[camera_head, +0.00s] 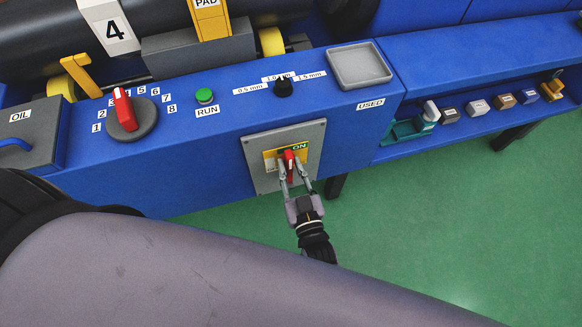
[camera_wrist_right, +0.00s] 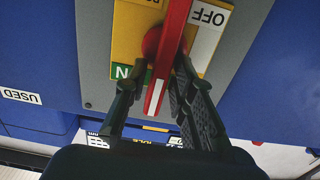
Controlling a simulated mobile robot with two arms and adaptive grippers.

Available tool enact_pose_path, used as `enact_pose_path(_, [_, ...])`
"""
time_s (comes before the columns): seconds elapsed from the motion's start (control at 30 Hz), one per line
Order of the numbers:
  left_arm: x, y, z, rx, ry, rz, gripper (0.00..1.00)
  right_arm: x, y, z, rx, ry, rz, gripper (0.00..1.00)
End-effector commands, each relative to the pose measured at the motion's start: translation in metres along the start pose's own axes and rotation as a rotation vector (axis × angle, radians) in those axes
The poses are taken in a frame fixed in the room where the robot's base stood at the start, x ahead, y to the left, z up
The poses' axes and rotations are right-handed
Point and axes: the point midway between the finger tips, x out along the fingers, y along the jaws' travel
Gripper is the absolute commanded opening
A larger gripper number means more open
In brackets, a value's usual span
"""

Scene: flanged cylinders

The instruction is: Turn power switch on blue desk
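The power switch has a red handle (camera_head: 289,158) with a white line, on a yellow plate (camera_head: 270,155) fixed to a grey panel (camera_head: 258,178) on the blue desk's front (camera_head: 190,185). The green ON label (camera_head: 299,147) shows at its upper right. In the right wrist view the handle (camera_wrist_right: 157,92) stands between the fingers, with a white OFF label (camera_wrist_right: 208,22) beside it. My right gripper (camera_head: 292,166) is open around the handle. In the wrist view its left finger is apart from the handle; contact of the right finger is unclear. My left gripper is out of view.
A red-handled selector (camera_head: 124,110), green RUN button (camera_head: 204,96) and black knob (camera_head: 283,88) are on the desk top. A grey USED tray (camera_head: 360,66) is to the right. Several small blocks line a lower shelf. Green floor (camera_head: 450,220) is clear.

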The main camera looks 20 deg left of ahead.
Motion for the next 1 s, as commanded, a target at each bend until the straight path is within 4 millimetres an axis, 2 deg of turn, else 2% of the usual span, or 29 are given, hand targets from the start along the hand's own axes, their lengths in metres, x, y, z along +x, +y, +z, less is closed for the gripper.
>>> enact_pose_path(0.03, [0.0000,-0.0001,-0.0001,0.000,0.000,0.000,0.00,-0.0002,0.0000,0.0000,0.000,0.000,0.000,0.18])
enact_pose_path(0.3, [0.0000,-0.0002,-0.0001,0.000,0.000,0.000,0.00,-0.0003,0.0001,0.0001,0.000,0.000,0.000,0.00])
enact_pose_path(1.0, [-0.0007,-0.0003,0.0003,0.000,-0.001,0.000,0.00,-0.0012,0.0012,0.0000,-0.006,-0.001,0.000,0.00])
